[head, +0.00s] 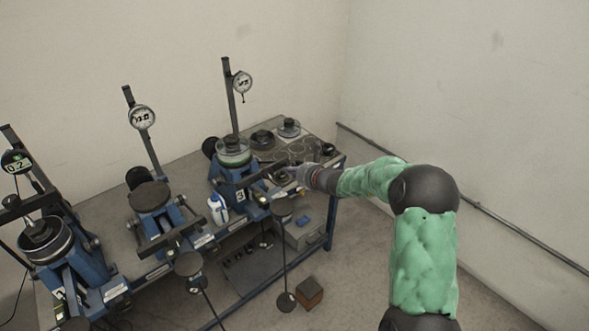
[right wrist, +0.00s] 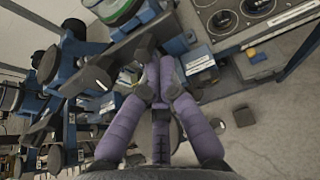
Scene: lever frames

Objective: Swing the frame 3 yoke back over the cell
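Frame 3 (head: 234,180) is the blue lever frame at the right end of the bench, with a "3" label on its front. Its round cell (head: 233,150) sits on top, open from above. The dark yoke crossbar (head: 240,181) lies low in front of the cell, tilted forward, not over it. It also shows as a dark bar in the right wrist view (right wrist: 120,50). My right gripper (head: 291,176) is at the right side of frame 3. Its purple fingers (right wrist: 160,76) converge close beside the bar. Whether they hold anything is hidden. My left gripper is not in view.
A dial gauge (head: 242,82) stands on a post behind frame 3. A white-and-blue bottle (head: 217,208) stands left of it. Round dishes (head: 289,127) lie at the bench's back right. Two more lever frames stand left; a hanger weight (head: 286,301) hangs below.

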